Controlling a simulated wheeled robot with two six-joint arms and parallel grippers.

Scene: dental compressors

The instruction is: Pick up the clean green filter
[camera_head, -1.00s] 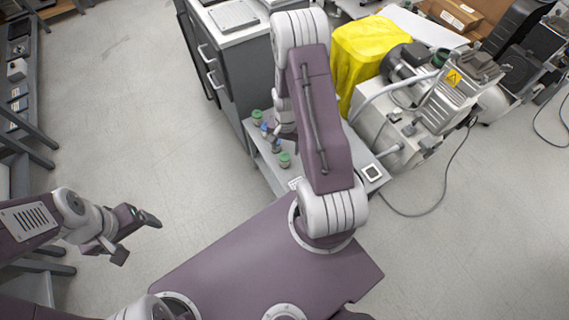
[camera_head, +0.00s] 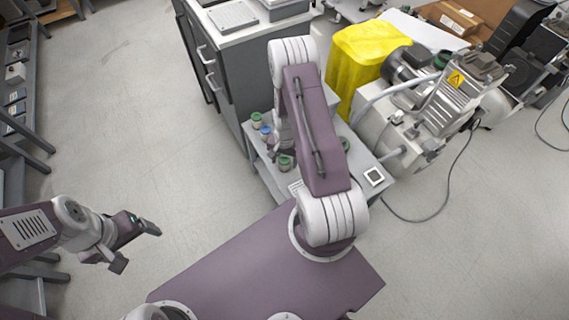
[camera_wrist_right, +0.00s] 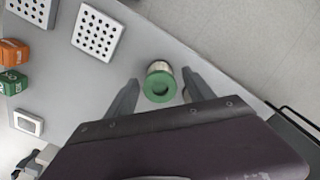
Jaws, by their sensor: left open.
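A green-topped filter (camera_wrist_right: 159,84) with a pale metallic body stands in the right wrist view. The fingers of my right gripper (camera_wrist_right: 160,78) are open on either side of it, with small gaps showing. In the head view, green-topped filters stand on the low grey table, one at the back left (camera_head: 257,119), one at the front (camera_head: 285,163), and one partly behind my right arm (camera_head: 343,144). Which one is clean I cannot tell. My right fingertips are mostly hidden by the arm there. My left gripper (camera_head: 138,248) is open and empty over the floor at left.
A blue-topped item (camera_head: 265,131) stands beside the back left filter. White perforated blocks (camera_wrist_right: 97,32) and orange (camera_wrist_right: 13,52) and green (camera_wrist_right: 12,82) cubes sit on the grey surface. A compressor (camera_head: 425,125) and a yellow-covered item (camera_head: 362,60) stand at right.

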